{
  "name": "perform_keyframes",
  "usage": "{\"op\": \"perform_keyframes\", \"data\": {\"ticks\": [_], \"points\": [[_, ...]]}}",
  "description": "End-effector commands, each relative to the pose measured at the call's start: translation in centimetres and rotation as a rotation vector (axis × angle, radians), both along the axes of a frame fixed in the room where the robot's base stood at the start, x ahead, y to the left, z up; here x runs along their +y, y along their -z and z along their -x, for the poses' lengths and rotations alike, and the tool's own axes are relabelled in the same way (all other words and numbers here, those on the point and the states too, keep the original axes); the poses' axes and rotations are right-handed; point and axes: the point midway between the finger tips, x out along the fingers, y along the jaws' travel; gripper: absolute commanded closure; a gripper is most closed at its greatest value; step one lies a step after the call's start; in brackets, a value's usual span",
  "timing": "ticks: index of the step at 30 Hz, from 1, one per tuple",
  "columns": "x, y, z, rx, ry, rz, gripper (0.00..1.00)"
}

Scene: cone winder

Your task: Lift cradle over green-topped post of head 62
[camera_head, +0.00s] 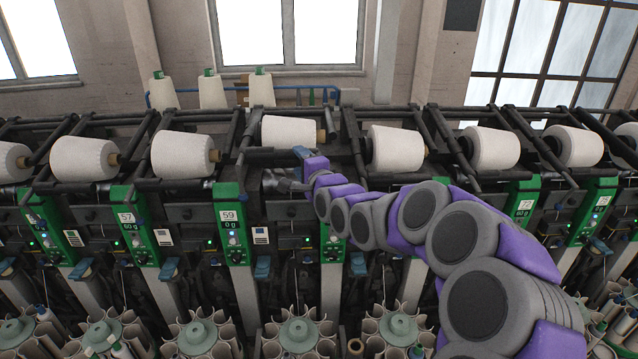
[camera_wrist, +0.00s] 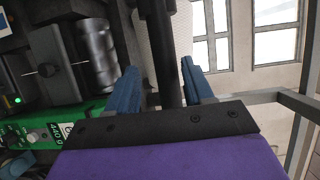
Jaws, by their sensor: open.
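My gripper (camera_head: 299,154) is at the winder's upper front, just below a white yarn cone (camera_head: 288,131) held in a dark cradle (camera_head: 331,122). In the wrist view my gripper (camera_wrist: 160,70) has its two blue fingers apart, with a dark bar (camera_wrist: 158,30) running between them. I cannot tell whether the fingers touch the bar. The green-topped post (camera_head: 333,243) just right of the one marked 59 is partly behind my arm, and its number is not readable. In the wrist view a green panel (camera_wrist: 45,132) and a ribbed metal drum (camera_wrist: 97,52) lie left of the fingers.
Neighbouring cones (camera_head: 182,155) and (camera_head: 395,149) another cone sit in cradles on both sides. Green panel 59 (camera_head: 231,217) stands to the left. Several cones (camera_head: 211,92) stand behind on a blue-railed rack. Round bobbin magazines (camera_head: 298,334) line the lower front.

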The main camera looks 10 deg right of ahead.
Motion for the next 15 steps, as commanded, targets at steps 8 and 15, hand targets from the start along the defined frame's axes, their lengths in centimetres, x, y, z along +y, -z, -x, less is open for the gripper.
{"op": "perform_keyframes", "data": {"ticks": [8, 15], "points": [[-1.0, 0.1, 5.1, 0.005, -0.001, -0.002, 0.48], [-1.9, 0.0, 8.9, 0.005, 0.001, -0.001, 0.48]]}}
